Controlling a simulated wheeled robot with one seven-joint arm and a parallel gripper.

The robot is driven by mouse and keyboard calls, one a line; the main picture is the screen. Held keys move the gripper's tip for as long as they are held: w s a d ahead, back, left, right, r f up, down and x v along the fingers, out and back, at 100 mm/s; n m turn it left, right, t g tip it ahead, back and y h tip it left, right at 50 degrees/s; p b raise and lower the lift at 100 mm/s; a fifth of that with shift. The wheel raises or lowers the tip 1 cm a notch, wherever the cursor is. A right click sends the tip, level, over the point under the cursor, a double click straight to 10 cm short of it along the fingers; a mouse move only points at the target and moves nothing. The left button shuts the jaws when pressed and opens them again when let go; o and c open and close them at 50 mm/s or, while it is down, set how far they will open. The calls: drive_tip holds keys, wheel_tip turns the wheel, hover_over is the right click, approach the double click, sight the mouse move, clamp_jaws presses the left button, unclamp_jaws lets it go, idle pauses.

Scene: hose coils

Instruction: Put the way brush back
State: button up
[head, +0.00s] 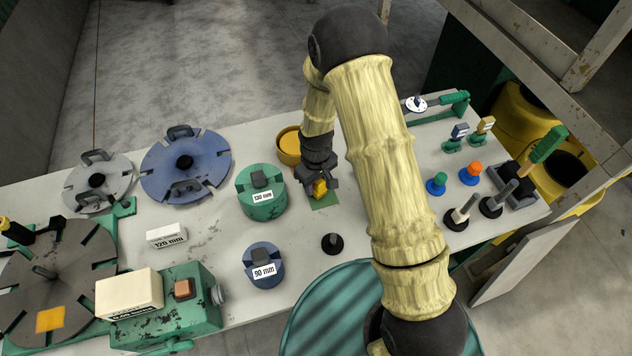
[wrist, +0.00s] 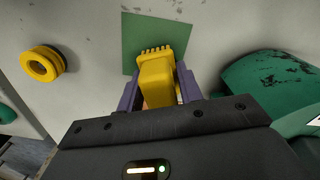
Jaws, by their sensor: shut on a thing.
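My gripper (head: 318,190) is shut on a yellow block with a row of short teeth along its far edge, which looks like the way brush (wrist: 160,75). The brush also shows between the dark fingers in the head view (head: 320,188). It is over a green square (wrist: 157,36) on the pale bench, overlapping its near edge in the wrist view. I cannot tell whether it touches the bench. The green square (head: 325,201) is partly covered by the gripper in the head view. The brush's underside is hidden.
A green 120 mm cylinder (head: 261,208) stands close left of the gripper, and a yellow bowl (head: 289,148) behind it. A dark knob (head: 332,245) and a blue 90 mm piece (head: 263,262) stand in front. In the wrist view a yellow ring (wrist: 43,66) lies left.

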drive_tip(key=shift+f, duration=0.35)
idle(0.4)
drive_tip(key=o, duration=1)
drive_tip(key=shift+o, duration=0.2)
drive_tip(key=shift+r, duration=0.15)
drive_tip(key=shift+r+p, duration=2.65)
drive_tip(key=shift+r, duration=1.25)
wheel_tip(320, 180, up, 17)
drive_tip(key=b, duration=0.3)
drive_tip(key=shift+r, duration=0.15)
